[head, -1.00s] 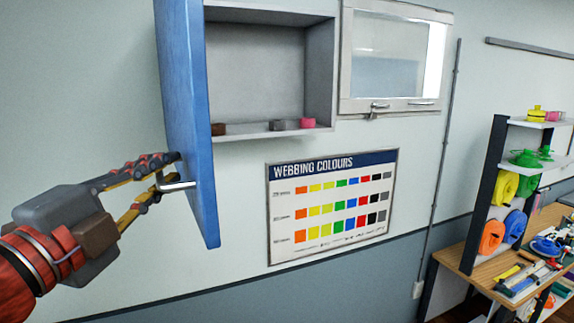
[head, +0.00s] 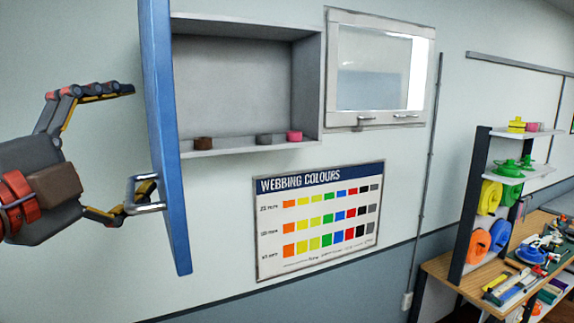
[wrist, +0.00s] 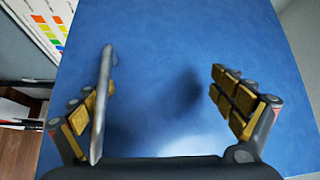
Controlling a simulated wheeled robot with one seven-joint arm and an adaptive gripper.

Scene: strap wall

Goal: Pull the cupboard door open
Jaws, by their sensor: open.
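The blue cupboard door (head: 160,130) stands swung open on the left side of the grey wall cupboard (head: 250,85), seen nearly edge-on. Its metal bar handle (head: 146,207) is on the door's outer face, near the lower end. My gripper (head: 140,140) is spread open at that face, its lower finger at the handle and its upper finger well above it. In the wrist view the handle (wrist: 102,105) lies beside the left finger, and my gripper (wrist: 165,98) has a wide gap over bare blue door (wrist: 165,50). I cannot tell whether the finger touches the handle.
Brown, grey and pink rolls (head: 294,136) sit on the cupboard floor. A window (head: 380,70) is to its right, and a webbing colour chart (head: 320,218) hangs below. A shelf rack (head: 470,200) and cluttered bench (head: 530,250) stand at right.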

